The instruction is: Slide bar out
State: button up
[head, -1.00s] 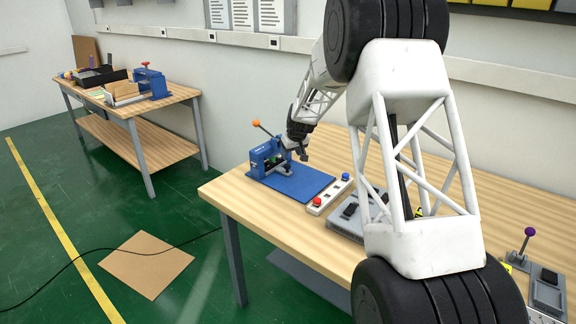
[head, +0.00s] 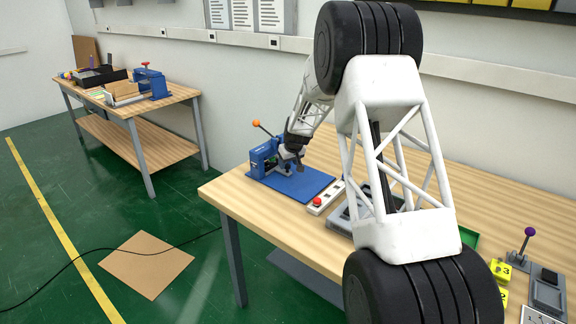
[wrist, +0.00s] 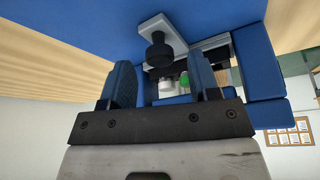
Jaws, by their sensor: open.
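A blue press (head: 262,160) with an orange-ball lever (head: 257,124) stands on a blue base plate (head: 304,184) at the table's left end. My gripper (head: 298,162) is just right of the press, above the plate. In the wrist view the gripper (wrist: 161,80) is open, with a blue pad on each finger. A light grey bar (wrist: 150,27) with a black knob (wrist: 160,52) shows ahead of the fingers, against the blue plate. The knob appears in line with the gap between the fingers; contact cannot be told. In the head view my gripper hides the bar.
A button box with a red button (head: 317,200) stands right of the plate. Yellow numbered blocks (head: 500,270), a purple-knobbed lever (head: 529,232) and a green tray edge (head: 469,238) are farther right. Within the press, a green and a white item (wrist: 167,84) show beyond the fingers.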

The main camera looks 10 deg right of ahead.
jog(key=shift+x, duration=0.8)
grip_shut()
